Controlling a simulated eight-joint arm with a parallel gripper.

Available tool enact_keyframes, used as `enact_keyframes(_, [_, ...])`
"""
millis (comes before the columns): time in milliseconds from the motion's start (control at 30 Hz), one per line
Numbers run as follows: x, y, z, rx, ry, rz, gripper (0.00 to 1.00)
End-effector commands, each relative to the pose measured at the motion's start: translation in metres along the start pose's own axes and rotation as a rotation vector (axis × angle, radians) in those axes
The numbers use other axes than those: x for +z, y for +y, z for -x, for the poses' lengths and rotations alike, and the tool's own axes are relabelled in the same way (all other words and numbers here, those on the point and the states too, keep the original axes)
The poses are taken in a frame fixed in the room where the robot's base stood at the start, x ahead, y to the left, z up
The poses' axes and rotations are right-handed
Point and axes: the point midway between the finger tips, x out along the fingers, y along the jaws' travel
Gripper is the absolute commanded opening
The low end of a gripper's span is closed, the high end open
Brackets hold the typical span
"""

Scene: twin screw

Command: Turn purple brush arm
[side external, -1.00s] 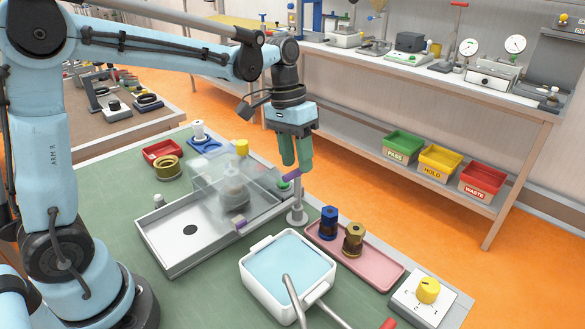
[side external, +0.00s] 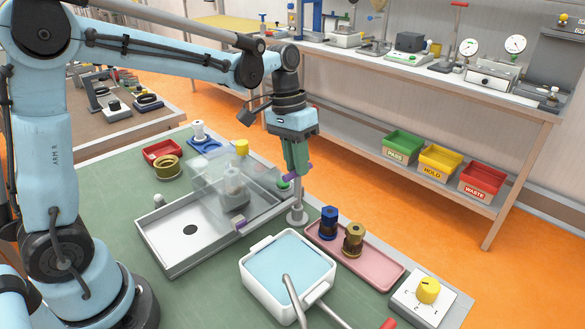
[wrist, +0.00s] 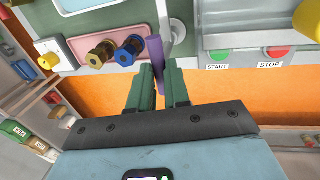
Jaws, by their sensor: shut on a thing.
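The purple brush arm is a short purple bar. It shows in the wrist view (wrist: 155,49) between the green fingers of my gripper (wrist: 157,76), running up past their tips. In the side view, its end (side external: 289,178) sticks out beside the fingertips of my gripper (side external: 297,172), above the grey post (side external: 297,214). My gripper points down and is shut on the purple brush arm.
A clear guard (side external: 212,172) and a metal tray (side external: 164,232) lie left of the post. A white basin (side external: 258,296) with pale blue inside stands in front. A pink tray (side external: 378,270) with blue and brass fittings is at right. START (wrist: 219,57) and STOP (wrist: 277,52) buttons sit close by.

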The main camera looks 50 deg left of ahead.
Motion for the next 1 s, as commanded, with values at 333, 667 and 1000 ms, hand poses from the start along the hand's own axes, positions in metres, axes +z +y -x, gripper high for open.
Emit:
enact_keyframes(333, [-0.0007, 0.0003, 0.0003, 0.001, -0.013, -0.063, 0.0])
enact_keyframes(667, [-0.0024, 0.0012, 0.0002, 0.001, -0.059, -0.297, 0.0])
enact_keyframes(1000, [-0.0034, 0.0025, -0.0001, 0.001, -0.111, -0.562, 0.0])
